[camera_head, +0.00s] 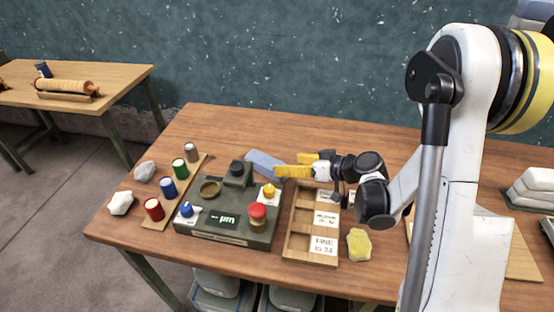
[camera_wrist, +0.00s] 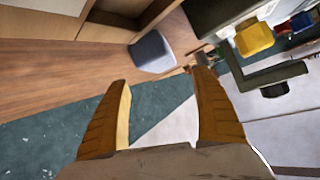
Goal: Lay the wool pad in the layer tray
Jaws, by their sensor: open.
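The wooden layer tray (camera_head: 290,243) lies near the middle of the table in the head view, with open compartments on its left side and white labels on its right. A pale yellow, rough-edged pad (camera_head: 358,245) lies on the table just right of the tray's near end; it looks most like the wool pad, but I cannot be sure. My gripper (camera_head: 287,165) is above the tray's far end, its yellow fingers apart, pointing left, with nothing between them. In the wrist view the open fingers (camera_wrist: 162,80) are empty.
A dark device (camera_head: 228,228) with coloured knobs stands left of the tray. Coloured jars and stone-like lumps (camera_head: 121,203) sit further left. White stacked pads (camera_head: 535,188) lie far right.

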